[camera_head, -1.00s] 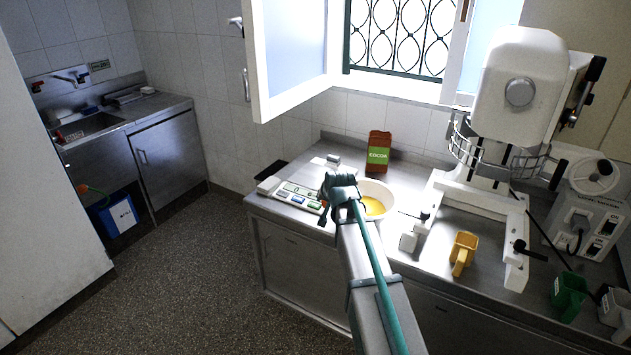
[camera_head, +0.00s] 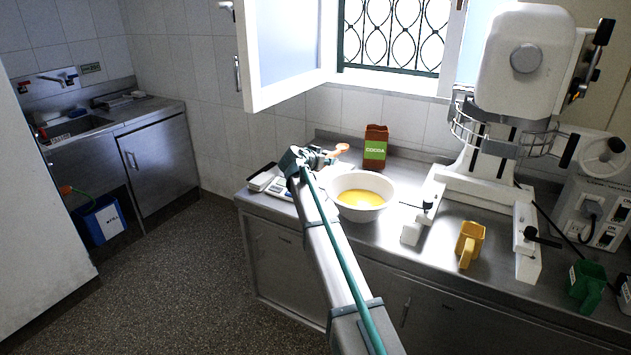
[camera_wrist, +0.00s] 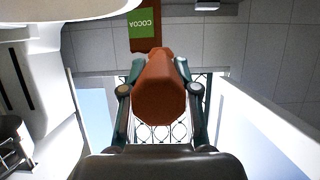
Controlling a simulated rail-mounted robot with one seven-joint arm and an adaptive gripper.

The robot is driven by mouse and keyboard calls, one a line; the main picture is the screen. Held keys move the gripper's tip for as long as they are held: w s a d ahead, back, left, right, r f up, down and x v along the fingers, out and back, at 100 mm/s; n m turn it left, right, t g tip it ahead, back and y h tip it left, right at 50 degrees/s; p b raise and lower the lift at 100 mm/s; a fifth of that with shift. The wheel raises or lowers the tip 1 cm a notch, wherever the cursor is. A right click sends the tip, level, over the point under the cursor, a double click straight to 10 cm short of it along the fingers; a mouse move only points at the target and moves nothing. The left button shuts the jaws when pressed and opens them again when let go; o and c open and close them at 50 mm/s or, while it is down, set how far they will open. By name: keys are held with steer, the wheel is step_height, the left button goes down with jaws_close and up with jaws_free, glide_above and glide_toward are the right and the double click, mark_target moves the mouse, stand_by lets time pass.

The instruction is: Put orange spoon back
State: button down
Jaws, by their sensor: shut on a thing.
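The orange spoon (camera_head: 341,147) is held in my gripper (camera_head: 326,154), raised above the steel counter near the scale. Its orange end sticks out to the right of the fingers, towards the cocoa packet. In the wrist view, the orange-brown spoon (camera_wrist: 159,90) lies between the two fingers of my gripper (camera_wrist: 160,75), which are shut on it. Its far part is not clear there. A white bowl (camera_head: 378,185) with yellow liquid stands on the counter, right of my gripper.
A brown cocoa packet (camera_head: 375,146) stands behind the bowl. A scale (camera_head: 282,187) is partly hidden by my arm. A large white mixer (camera_head: 520,80), a yellow scoop (camera_head: 469,243) and a green scoop (camera_head: 586,285) are to the right. An open window sash (camera_head: 290,50) hangs at the back left.

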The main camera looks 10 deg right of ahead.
steer(key=shift+w+r, duration=0.1)
steer(key=shift+w+a, duration=0.1)
steer(key=shift+w, duration=0.05)
steer(key=w+a+f+p, duration=0.1)
steer(key=w+f, duration=0.1)
steer(key=w, duration=0.1)
steer(key=w+a+f+p, duration=0.1)
steer(key=w+a+f, duration=0.1)
steer(key=w+f, duration=0.1)
steer(key=w+a+f+p, duration=0.1)
steer(key=w+f, duration=0.2)
steer(key=w, duration=0.2)
steer(key=shift+w+a+f, duration=0.1)
steer(key=shift+w+a, duration=0.15)
steer(key=shift+a, duration=0.15)
steer(key=shift+w+a+f+p, duration=0.15)
steer(key=shift+w+f+p, duration=0.2)
steer(key=shift+f, duration=0.25)
steer(key=shift+w+a+f, duration=0.1)
steer(key=shift+w+f, duration=0.1)
steer(key=shift+f, duration=1.45)
steer(key=shift+f, duration=0.1)
